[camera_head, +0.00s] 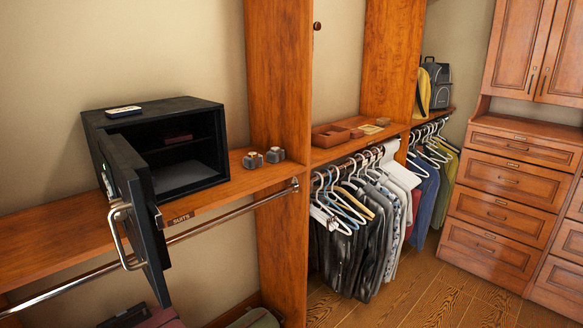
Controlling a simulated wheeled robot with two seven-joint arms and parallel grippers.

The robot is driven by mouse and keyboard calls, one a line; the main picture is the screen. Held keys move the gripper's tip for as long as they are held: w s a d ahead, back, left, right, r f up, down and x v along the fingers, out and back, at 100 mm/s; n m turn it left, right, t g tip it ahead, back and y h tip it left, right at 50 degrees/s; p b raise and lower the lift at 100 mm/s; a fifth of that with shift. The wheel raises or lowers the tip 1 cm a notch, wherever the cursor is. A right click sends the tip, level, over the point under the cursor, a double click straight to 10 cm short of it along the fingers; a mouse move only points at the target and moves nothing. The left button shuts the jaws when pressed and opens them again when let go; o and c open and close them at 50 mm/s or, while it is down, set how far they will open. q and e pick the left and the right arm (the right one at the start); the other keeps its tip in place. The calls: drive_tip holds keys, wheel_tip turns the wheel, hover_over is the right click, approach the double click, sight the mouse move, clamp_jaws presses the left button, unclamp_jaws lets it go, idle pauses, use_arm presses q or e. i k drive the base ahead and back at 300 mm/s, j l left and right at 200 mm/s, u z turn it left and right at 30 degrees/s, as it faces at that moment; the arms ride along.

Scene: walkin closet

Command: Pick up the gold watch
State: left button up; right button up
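I cannot pick out the gold watch for certain. Two small grey-brown items, like watches or little boxes, stand side by side on the wooden shelf right of the safe: a left one (253,160) and a right one (275,155). On the shelf section further right, two similar small items, a nearer one (357,133) and a farther one (382,122), stand by a flat yellowish item (371,129). All are too small to identify. Neither of my grippers is in view.
A black safe (150,112) stands on the left shelf (50,238), its door (137,205) swung open toward me. A small white-topped item (123,112) lies on top. A vertical wooden panel (277,75) divides the shelves. A brown tray (330,137) stands right of it, above hanging clothes (350,235).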

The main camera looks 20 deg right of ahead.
sight(253, 159)
drive_tip(key=i+l, duration=0.2)
drive_tip(key=l, duration=0.15)
drive_tip(key=i+l, duration=0.25)
drive_tip(key=l, duration=0.15)
drive_tip(key=i+l, duration=0.2)
drive_tip(key=l, duration=0.15)
drive_tip(key=z, duration=0.05)
